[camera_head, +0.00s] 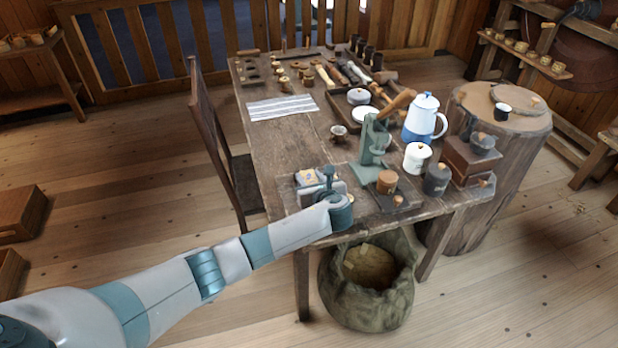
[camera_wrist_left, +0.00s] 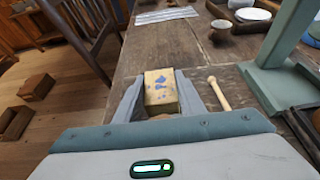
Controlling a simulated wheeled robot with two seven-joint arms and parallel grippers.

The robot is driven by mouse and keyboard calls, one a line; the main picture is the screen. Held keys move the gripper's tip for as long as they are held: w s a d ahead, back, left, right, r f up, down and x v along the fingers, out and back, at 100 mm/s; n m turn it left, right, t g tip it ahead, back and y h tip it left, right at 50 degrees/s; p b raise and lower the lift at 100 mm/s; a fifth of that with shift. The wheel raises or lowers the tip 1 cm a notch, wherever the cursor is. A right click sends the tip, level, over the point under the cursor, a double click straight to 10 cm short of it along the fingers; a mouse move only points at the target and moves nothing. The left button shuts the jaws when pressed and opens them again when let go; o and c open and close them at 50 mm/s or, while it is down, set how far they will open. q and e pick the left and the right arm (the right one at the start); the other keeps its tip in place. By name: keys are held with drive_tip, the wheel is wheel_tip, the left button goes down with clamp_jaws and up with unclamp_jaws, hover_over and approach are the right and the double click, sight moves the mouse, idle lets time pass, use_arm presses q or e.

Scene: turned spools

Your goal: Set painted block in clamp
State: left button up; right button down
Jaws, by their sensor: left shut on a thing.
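The painted block (camera_wrist_left: 161,90) is pale yellow wood with blue paint marks. It sits between the two grey fingers of my left gripper (camera_wrist_left: 160,100), which is shut on it, over the near left corner of the table. It also shows in the head view (camera_head: 307,177), partly hidden by my gripper (camera_head: 317,188). A green upright press-like device with a wooden lever, which seems to be the clamp (camera_head: 372,142), stands to the right of the gripper, apart from the block. Its green post and base show at the right of the left wrist view (camera_wrist_left: 283,60). My right gripper is out of view.
A light wooden peg (camera_wrist_left: 219,93) lies right of the block. A white mug (camera_head: 417,158), dark canister (camera_head: 436,180) and blue-white pot (camera_head: 421,120) crowd the clamp's right side. A chair (camera_head: 215,140) stands at the table's left. The table around the striped cloth (camera_head: 282,107) is fairly clear.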

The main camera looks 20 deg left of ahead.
use_arm(q)
drive_tip(key=shift+f, duration=0.1)
drive_tip(key=o, duration=1.2)
drive_tip(key=b+v, duration=0.1)
drive_tip(key=v, duration=1.1)
